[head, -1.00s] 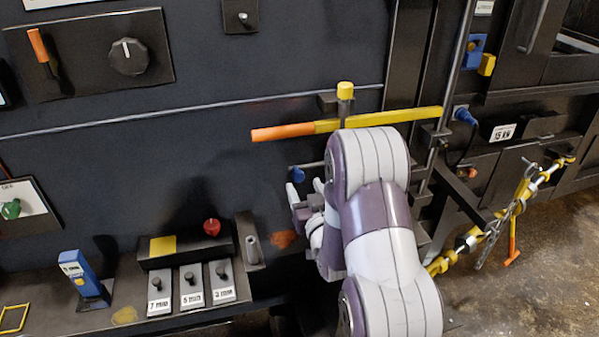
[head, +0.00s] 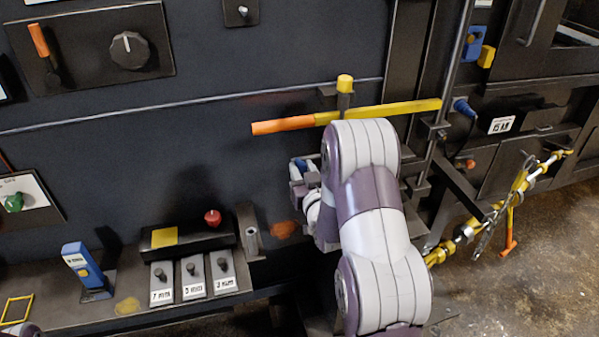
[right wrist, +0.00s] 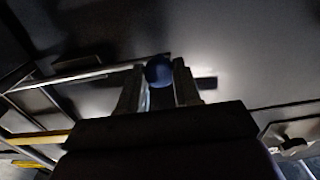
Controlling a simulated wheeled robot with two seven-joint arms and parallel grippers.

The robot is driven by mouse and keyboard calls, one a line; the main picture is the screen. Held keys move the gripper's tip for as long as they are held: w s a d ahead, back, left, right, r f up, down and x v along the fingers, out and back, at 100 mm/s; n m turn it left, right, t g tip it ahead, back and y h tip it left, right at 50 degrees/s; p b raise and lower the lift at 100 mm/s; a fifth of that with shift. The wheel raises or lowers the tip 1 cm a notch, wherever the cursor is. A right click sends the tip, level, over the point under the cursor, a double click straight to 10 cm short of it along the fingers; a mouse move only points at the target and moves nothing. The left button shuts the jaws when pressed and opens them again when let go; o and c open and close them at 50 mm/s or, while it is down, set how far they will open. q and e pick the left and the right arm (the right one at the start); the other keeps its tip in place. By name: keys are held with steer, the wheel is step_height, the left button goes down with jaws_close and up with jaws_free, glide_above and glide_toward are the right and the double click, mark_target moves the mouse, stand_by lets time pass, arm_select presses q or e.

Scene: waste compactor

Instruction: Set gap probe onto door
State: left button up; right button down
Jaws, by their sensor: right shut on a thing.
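Three grey blocks with dark knobs, marked with mm sizes, stand on the ledge; they look like gap probes (head: 192,277). A blue device with a small display (head: 82,268) stands upright further left. The large dark panel, apparently the door (head: 215,150), is crossed by a yellow bar with an orange end (head: 350,117). My right gripper (head: 303,168) is below this bar, close to the panel and away from the blocks. It is shut on a blue knob (right wrist: 159,71), seen between its fingertips in the right wrist view.
A black box with a red button (head: 212,217) sits behind the blocks, with an upright tube (head: 251,240) beside it. A yellow turnbuckle and chain (head: 490,222) hang at the right. A dial panel (head: 128,55) is at upper left.

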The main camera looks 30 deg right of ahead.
mark_target(318, 156)
steer(key=d+b, duration=0.1)
steer(key=d, duration=0.1)
steer(key=s+d, duration=0.1)
steer(key=d, duration=0.2)
steer(key=shift+s+d+r+b, duration=0.1)
steer(key=shift+b, duration=0.3)
steer(key=c, duration=1)
jaws_free()
steer(key=shift+d, duration=0.1)
steer(key=shift+o, duration=1)
steer(key=shift+s+d, duration=0.15)
